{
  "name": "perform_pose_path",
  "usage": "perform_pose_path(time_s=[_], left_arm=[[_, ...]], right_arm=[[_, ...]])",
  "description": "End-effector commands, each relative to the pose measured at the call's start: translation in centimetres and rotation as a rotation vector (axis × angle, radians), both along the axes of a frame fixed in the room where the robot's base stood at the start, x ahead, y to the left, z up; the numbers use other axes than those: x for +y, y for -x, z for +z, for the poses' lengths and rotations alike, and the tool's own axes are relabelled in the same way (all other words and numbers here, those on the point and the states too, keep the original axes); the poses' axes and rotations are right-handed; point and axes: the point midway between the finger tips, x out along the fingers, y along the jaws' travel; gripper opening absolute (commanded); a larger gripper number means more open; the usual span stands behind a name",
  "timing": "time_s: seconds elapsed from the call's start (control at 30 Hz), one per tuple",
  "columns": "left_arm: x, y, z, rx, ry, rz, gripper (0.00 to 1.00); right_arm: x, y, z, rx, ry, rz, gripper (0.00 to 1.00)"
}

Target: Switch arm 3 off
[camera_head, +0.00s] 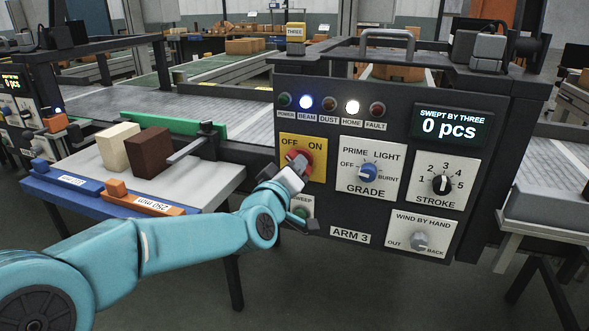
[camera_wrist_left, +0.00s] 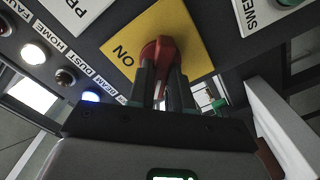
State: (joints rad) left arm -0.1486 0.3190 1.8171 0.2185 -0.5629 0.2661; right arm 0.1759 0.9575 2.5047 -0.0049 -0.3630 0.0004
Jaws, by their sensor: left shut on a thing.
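The panel labelled ARM 3 (camera_head: 350,235) has a yellow OFF/ON plate (camera_head: 316,168) at its upper left with a red rotary switch (camera_head: 303,156). My left gripper (camera_head: 296,167) is at this switch and partly hides it. In the left wrist view, the two dark fingers (camera_wrist_left: 164,85) are shut on the red switch (camera_wrist_left: 160,49), one on each side. The word ON shows on the yellow plate (camera_wrist_left: 195,35) there; which way the switch handle points is hard to tell. My right gripper is not in view.
The BEAM lamp (camera_head: 306,102) glows blue and the HOME lamp (camera_head: 352,107) glows white. The display (camera_head: 450,127) reads 0 pcs. The GRADE knob (camera_head: 368,172) is right of the switch; a green SWEEP button (camera_head: 301,212) is just below. Two blocks stand on the side table (camera_head: 215,178).

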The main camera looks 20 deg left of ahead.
Motion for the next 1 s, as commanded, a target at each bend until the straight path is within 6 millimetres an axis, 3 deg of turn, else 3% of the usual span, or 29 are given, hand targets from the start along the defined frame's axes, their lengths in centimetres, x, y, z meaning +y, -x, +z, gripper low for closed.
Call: perform_pose_path(time_s=[0.07,0.1,0.17,0.2,0.57,0.67,1.0], left_arm=[[0.1,0.0,0.2,-0.005,0.004,0.004,0.00],[0.1,0.0,0.2,-0.005,0.004,0.004,0.22],[0.1,0.0,0.2,-0.005,0.004,0.004,0.42],[0.1,0.0,0.2,-0.004,0.003,0.003,0.45],[0.1,0.7,0.2,-0.003,0.001,0.001,0.45],[0.1,2.3,0.2,-0.003,0.001,0.001,0.45],[0.4,11.3,0.2,-0.004,0.002,0.000,0.45]], right_arm=[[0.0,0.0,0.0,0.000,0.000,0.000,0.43],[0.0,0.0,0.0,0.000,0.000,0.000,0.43],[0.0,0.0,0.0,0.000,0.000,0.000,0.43],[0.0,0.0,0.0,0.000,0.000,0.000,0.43],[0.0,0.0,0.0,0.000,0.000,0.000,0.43],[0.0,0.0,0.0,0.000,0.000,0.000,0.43],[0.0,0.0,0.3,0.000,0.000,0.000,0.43]])
